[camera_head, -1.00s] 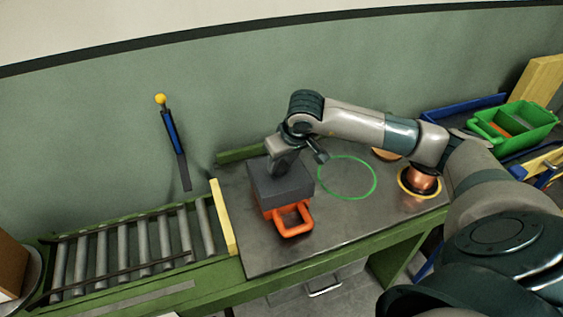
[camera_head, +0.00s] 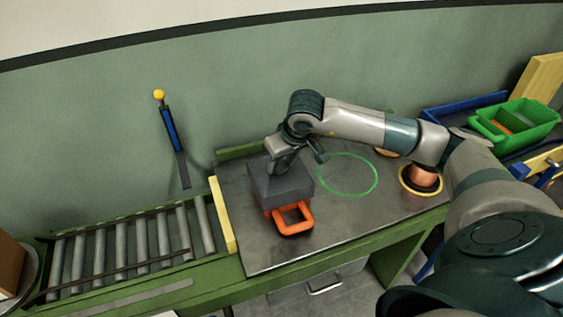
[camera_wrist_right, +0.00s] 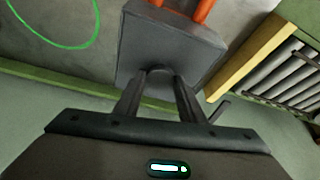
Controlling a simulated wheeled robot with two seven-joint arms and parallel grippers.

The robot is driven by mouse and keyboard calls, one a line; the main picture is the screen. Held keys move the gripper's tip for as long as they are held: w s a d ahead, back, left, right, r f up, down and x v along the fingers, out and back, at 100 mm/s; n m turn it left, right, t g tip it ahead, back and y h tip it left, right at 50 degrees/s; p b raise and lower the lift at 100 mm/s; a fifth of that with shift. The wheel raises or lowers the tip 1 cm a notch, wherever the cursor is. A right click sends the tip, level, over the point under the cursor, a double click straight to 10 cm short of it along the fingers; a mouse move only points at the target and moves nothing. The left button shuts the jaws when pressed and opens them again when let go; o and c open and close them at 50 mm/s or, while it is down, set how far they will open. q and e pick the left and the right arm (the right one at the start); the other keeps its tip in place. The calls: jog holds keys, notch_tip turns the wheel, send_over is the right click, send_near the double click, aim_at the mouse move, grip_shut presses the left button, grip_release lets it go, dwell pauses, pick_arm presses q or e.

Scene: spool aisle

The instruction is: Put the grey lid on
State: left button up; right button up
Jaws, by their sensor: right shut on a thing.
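The grey lid (camera_head: 281,186) is a dark square block-like cover. It sits over an orange box with a loop handle (camera_head: 293,219) on the metal bench top, and hides most of that box. In the wrist view the lid (camera_wrist_right: 172,45) fills the middle, with the orange handle (camera_wrist_right: 200,10) beyond it. My right gripper (camera_head: 284,166) is above the lid, shut on its top; its two fingers (camera_wrist_right: 158,78) meet at a raised part of the lid. Whether the lid is fully seated cannot be told. My left gripper is not in view.
A green ring (camera_head: 347,175) marks the bench right of the lid. A copper spool (camera_head: 424,178) stands farther right. A yellow stop bar (camera_head: 223,215) and roller conveyor (camera_head: 130,247) lie left. A green bin (camera_head: 520,125) is at far right. The bench front (camera_head: 330,222) is clear.

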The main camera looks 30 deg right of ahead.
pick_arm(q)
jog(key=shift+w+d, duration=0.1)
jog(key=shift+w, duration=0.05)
pick_arm(e)
jog(key=shift+f, duration=0.1)
jog(key=o, duration=1.4)
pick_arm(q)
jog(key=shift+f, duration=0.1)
pick_arm(e)
jog(key=shift+s+r, duration=0.15)
jog(key=shift+r, duration=0.35)
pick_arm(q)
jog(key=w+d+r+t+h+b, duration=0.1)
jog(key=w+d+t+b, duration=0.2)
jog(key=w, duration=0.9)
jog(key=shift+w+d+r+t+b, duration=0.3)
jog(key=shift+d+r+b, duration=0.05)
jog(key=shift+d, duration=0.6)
pick_arm(e)
jog(key=v, duration=1.6)
jog(key=shift+s+r, duration=0.15)
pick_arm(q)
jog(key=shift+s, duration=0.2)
pick_arm(e)
jog(key=shift+s, duration=0.1)
